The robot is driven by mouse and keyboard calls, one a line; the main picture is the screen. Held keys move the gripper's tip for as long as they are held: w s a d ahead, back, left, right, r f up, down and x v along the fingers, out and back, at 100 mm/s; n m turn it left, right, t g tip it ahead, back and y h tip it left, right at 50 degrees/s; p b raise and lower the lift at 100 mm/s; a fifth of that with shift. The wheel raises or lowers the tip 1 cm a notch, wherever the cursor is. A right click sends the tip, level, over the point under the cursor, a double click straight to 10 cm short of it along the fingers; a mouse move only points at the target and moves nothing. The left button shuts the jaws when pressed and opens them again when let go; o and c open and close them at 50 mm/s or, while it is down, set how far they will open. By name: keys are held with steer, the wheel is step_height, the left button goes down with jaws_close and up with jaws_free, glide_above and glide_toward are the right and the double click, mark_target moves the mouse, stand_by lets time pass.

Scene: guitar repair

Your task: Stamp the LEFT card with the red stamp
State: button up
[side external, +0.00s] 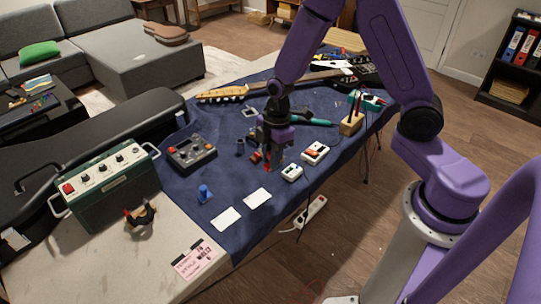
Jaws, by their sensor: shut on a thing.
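Two blank white cards lie on the dark blue cloth near its front edge: the left card (226,218) and the right card (258,198). My gripper (271,164) points down over the cloth, behind and a little right of the right card. It is shut on the red stamp (267,168), of which only a small red part shows between the fingers. I cannot tell whether the stamp touches the cloth. A blue stamp (204,194) stands upright behind and left of the left card.
White pedals (315,152) sit right of my gripper, and a grey device (192,154) sits to its left. A green amplifier (110,185), a tape holder (141,216) and a pink printed card (195,259) are at the left.

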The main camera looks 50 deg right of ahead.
steer(key=o, duration=0.3)
steer(key=shift+c, duration=1.4)
steer(key=w+a+f, duration=0.2)
steer(key=a+f, duration=0.1)
steer(key=a, duration=0.4)
steer(key=w+a+f, duration=0.2)
steer(key=a+f, duration=0.1)
steer(key=a, duration=0.4)
glide_above(224, 220)
steer(key=shift+s+d+f, duration=0.1)
steer(key=shift+d+f, duration=0.05)
steer(key=shift+f, duration=1.3)
steer(key=shift+d+f, duration=0.15)
steer(key=shift+f, duration=1.3)
